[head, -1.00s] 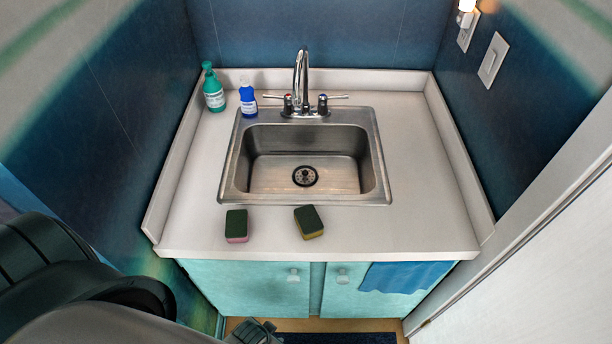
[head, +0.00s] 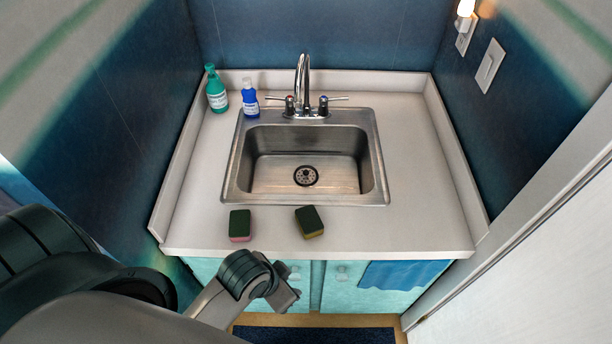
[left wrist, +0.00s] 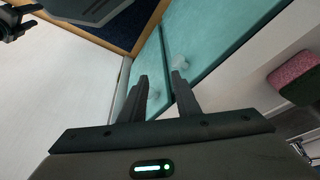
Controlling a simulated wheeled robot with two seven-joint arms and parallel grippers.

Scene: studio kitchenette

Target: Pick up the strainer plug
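The strainer plug (head: 306,176) is a dark round disc with a lighter centre, seated in the drain at the bottom of the steel sink (head: 232,190). My left gripper (head: 287,296) is in front of the counter, low by the cabinet doors and well short of the sink. In the left wrist view its two dark fingers (left wrist: 162,88) stand apart with nothing between them, facing the teal cabinet. The strainer plug is not seen in the left wrist view. My right gripper is not seen in the head view.
Two sponges (head: 240,225) (head: 309,222) lie on the counter's front strip (head: 400,232). A faucet (head: 304,85) rises behind the sink. Green (head: 216,90) and blue (head: 249,100) bottles stand at the back left. A blue towel (head: 400,274) hangs on the cabinet. The counter right of the sink is clear.

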